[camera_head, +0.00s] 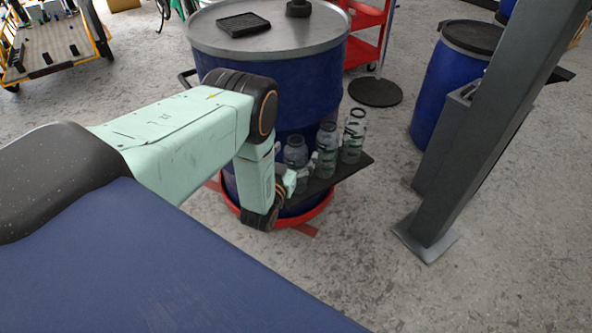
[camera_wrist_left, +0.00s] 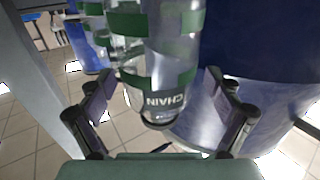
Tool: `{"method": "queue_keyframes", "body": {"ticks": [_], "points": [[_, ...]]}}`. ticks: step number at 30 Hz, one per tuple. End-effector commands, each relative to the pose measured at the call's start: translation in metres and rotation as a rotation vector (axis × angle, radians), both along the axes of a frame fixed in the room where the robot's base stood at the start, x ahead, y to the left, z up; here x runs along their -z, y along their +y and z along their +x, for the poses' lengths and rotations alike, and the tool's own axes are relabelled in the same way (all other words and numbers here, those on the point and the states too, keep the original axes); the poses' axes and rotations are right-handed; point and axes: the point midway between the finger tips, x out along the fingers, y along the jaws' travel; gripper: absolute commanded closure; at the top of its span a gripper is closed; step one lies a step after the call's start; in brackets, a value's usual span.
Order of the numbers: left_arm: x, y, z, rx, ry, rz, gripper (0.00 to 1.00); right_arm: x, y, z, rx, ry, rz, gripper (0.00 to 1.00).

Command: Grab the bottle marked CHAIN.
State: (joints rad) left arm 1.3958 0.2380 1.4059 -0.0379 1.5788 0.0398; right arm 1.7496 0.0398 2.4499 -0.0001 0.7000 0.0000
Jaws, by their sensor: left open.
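The bottle marked CHAIN (camera_wrist_left: 165,95) is clear with green bands. It appears upside down in the left wrist view, between the two fingers of my left gripper (camera_wrist_left: 158,108). The fingers are spread apart with gaps on both sides of the bottle. In the head view the nearest clear bottle (camera_head: 296,152) on the dark shelf (camera_head: 340,171) appears to be the same one; its label is too small to read there. My left gripper (camera_head: 290,184) is beside it, partly hidden by my wrist. My right gripper is not in view.
Two more clear bottles, a middle one (camera_head: 326,150) and a far one (camera_head: 353,138), stand in the row. A blue drum (camera_head: 300,85) is right behind the shelf. A grey post (camera_head: 480,130) stands to the right, with open floor between.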

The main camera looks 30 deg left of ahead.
Motion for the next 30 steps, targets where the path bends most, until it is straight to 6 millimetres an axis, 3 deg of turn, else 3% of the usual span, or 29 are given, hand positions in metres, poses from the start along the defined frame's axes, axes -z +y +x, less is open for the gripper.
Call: {"method": "queue_keyframes", "body": {"ticks": [8, 30], "points": [[-0.0004, -0.0020, 0.0015, 0.001, 0.001, 0.000, 0.11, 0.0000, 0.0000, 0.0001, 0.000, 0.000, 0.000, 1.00], [-0.0002, -0.0021, 0.0011, 0.000, 0.001, 0.000, 0.74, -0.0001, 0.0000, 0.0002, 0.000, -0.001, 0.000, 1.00]]}}
